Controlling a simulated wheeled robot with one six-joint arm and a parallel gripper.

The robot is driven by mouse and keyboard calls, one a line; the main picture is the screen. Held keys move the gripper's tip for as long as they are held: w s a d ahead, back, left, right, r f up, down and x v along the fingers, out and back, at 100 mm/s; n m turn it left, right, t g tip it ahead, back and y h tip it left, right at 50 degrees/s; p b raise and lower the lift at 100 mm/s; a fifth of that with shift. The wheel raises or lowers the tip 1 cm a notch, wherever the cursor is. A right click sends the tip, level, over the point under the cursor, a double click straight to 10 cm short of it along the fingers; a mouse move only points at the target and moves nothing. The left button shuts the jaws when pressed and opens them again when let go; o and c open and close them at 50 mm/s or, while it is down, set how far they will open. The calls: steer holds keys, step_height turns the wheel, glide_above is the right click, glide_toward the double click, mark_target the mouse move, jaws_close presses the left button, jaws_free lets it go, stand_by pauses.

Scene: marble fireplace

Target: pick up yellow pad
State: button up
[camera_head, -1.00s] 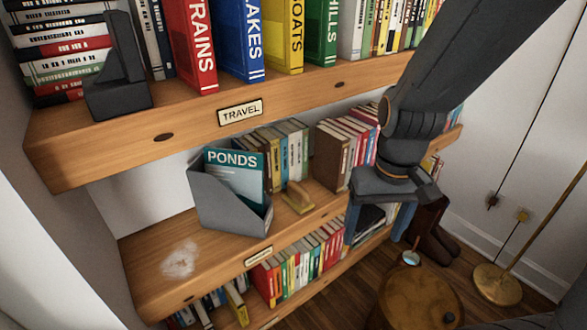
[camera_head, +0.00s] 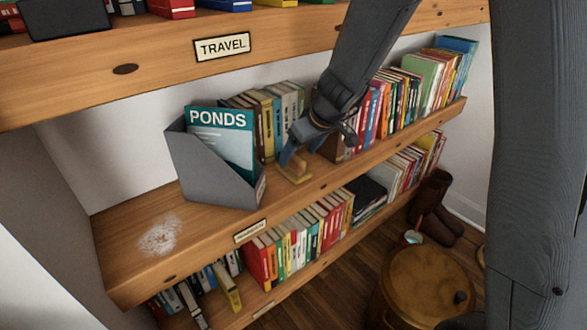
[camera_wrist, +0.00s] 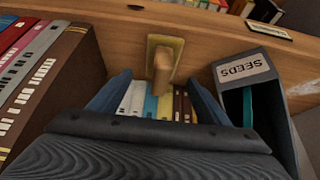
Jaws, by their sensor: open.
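The yellow pad (camera_head: 300,179) lies on the middle wooden shelf, just right of a grey file holder. It is a small flat yellow block with a wooden handle on top. In the wrist view the yellow pad (camera_wrist: 178,48) is ahead of my fingers, its handle pointing toward me. My gripper (camera_head: 297,157) is close above the pad, which it partly covers in the head view. In the wrist view my gripper (camera_wrist: 158,97) is open, with blue fingers spread to either side of the handle's line. Nothing is held.
Books (camera_head: 265,112) stand behind. The TRAVEL shelf (camera_head: 150,62) overhangs above. A whitish patch (camera_head: 160,237) marks the clear left shelf end.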

mark_target(297, 157)
steer(key=shift+b+x, duration=0.4)
steer(key=shift+x, duration=2.4)
steer(key=c, duration=1.2)
steer(key=shift+c, duration=0.3)
steer(key=shift+s+r, duration=0.1)
